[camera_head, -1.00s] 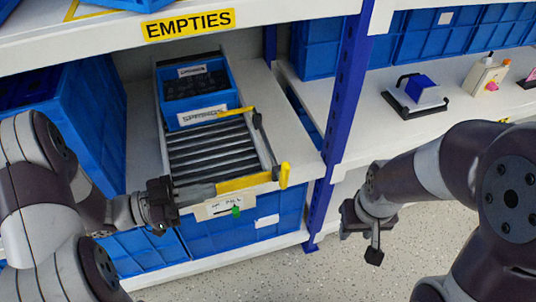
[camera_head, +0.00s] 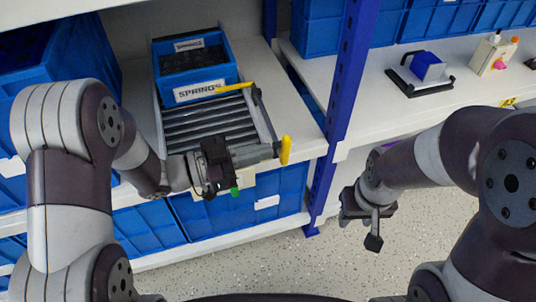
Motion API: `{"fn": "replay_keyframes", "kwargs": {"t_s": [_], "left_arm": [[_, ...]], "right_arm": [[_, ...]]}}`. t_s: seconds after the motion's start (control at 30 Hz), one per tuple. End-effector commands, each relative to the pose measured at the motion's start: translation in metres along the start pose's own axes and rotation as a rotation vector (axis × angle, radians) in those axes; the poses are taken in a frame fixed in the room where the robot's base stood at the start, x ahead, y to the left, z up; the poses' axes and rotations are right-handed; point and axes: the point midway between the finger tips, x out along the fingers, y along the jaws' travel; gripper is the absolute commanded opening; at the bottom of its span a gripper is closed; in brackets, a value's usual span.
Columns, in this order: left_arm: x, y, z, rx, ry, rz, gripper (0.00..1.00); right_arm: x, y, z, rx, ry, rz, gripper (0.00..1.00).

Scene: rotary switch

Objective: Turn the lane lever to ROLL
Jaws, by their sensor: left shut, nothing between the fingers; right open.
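The roller lane (camera_head: 208,124) slopes on the left shelf. An upright yellow lever handle (camera_head: 286,150) stands at its front right corner. My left gripper (camera_head: 274,152) is shut and empty, its fingertips pointing right, right beside the handle; I cannot tell whether they touch. This gripper and its wrist hide the lane's front edge and most of the label plate below it. A green pointer (camera_head: 235,191) shows just below the gripper; ROLL cannot be read. My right gripper (camera_head: 367,215) is open and empty over the floor, right of the blue post.
A blue SPRINGS bin (camera_head: 202,91) sits at the lane's upper end, near a thin yellow bar (camera_head: 233,87). A blue post (camera_head: 345,95) divides the shelves.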

Motion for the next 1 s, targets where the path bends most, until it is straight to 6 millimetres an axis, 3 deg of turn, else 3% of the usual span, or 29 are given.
{"fn": "replay_keyframes", "kwargs": {"t_s": [0.2,0.67,0.87,1.0], "left_arm": [[0.02,0.0,0.001,0.002,0.0,0.0,0.0],[0.022,-0.001,-0.003,0.001,-0.007,-0.001,0.0],[0.025,-0.001,-0.011,0.0,-0.065,0.0,0.0],[0.032,-0.002,-0.019,-0.001,-0.153,0.001,0.0]], "right_arm": [[0.01,0.0,0.001,0.0,0.0,0.0,0.43],[0.006,0.0,0.001,0.0,0.0,0.0,0.43],[-0.019,0.0,-0.002,0.0,0.0,0.0,0.43],[-0.052,0.0,-0.006,0.0,0.0,0.0,0.43]]}}
